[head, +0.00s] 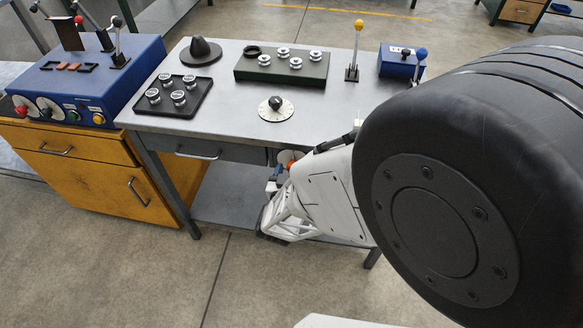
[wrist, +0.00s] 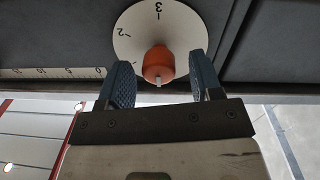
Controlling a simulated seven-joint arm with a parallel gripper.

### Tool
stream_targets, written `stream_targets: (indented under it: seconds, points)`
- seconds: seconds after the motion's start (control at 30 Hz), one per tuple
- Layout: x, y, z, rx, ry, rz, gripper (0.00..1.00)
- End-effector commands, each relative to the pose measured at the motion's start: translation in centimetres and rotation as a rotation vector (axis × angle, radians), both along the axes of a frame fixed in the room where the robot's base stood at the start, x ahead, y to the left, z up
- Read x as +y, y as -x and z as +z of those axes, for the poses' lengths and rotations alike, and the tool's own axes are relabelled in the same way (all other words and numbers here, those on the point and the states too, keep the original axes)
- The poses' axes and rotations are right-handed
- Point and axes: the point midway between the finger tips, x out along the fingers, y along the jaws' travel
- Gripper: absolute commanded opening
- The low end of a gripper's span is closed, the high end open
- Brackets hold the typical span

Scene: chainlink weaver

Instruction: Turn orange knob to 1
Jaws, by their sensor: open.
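The orange knob (wrist: 158,65) sits at the middle of a round white dial (wrist: 135,35) under the table's front edge. The dial shows a 3 at the top of the wrist view and a 2 at upper left; its lower part is hidden. A pale mark on the knob points down in that view, away from the 3. My gripper (wrist: 161,70) is open, with one blue finger on each side of the knob and gaps showing between. In the head view, my gripper (head: 276,178) is low in front of the table, and only a bit of the orange knob (head: 290,163) shows.
The metal table (head: 215,115) bears a black knob on a white dial (head: 276,108), a tray (head: 205,85) of several pieces, a green block (head: 310,72) and a yellow-topped lever (head: 357,45). A drawer handle (head: 198,155) juts out left of my gripper. A blue control box (head: 95,80) stands left.

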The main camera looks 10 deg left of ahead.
Motion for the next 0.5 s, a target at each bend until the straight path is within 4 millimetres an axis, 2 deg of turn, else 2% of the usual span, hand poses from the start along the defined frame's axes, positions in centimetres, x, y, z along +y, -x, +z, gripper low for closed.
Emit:
stream_targets:
  seconds: [0.2, 0.5]
  points:
    - [-0.13, -1.16, -0.01, 0.0, 0.0, -0.002, 0.59]
    - [-0.1, -1.34, -0.01, 0.0, 0.0, -0.001, 0.59]
